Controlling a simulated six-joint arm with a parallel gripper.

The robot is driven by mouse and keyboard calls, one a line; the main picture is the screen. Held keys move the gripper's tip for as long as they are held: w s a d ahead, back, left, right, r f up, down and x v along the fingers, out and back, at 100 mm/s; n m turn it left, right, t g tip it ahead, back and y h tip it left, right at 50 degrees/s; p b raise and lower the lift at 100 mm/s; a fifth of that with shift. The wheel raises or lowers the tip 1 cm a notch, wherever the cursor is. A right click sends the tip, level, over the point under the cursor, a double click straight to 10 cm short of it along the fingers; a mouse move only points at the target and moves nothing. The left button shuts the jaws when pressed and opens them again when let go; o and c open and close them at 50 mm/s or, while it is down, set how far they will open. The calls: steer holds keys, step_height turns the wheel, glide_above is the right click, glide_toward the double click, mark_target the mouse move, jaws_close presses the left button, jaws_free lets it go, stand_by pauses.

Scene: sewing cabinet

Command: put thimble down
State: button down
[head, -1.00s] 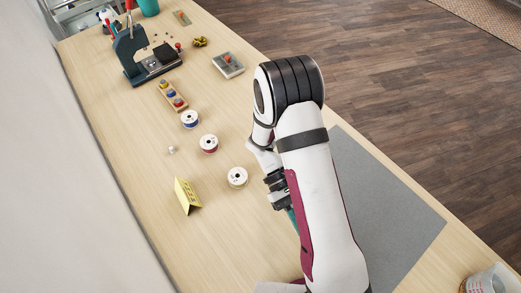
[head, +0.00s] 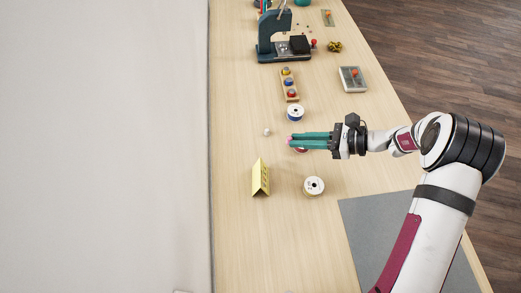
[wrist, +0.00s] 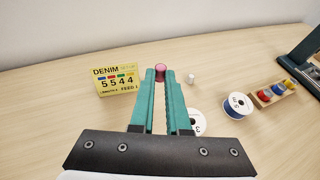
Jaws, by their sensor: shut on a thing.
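My gripper (head: 291,140) reaches left over the wooden table, its two long teal fingers shut on a small pink thimble (head: 289,138). In the wrist view the thimble (wrist: 160,72) is pinched at the fingertips, with bare tabletop showing behind it. The gap between thimble and table is hard to judge. In the head view the fingers partly cover a red-wound spool (head: 301,150) beneath them.
A yellow tent card (head: 260,178), a small white piece (head: 267,132), a blue spool (head: 295,112) and a white spool (head: 314,186) stand nearby. Farther back are a bobbin rack (head: 290,85) and a dark green press (head: 275,45). Table left of the fingertips is mostly clear.

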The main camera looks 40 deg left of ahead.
glide_above(266, 155)
step_height(266, 155, down, 5)
steer(key=shift+d+f, duration=0.1)
steer(key=shift+f, duration=0.1)
steer(key=shift+a+f, duration=0.2)
steer(key=shift+f, duration=1.95)
steer(key=shift+f, duration=0.1)
steer(key=c, duration=0.9)
jaws_free()
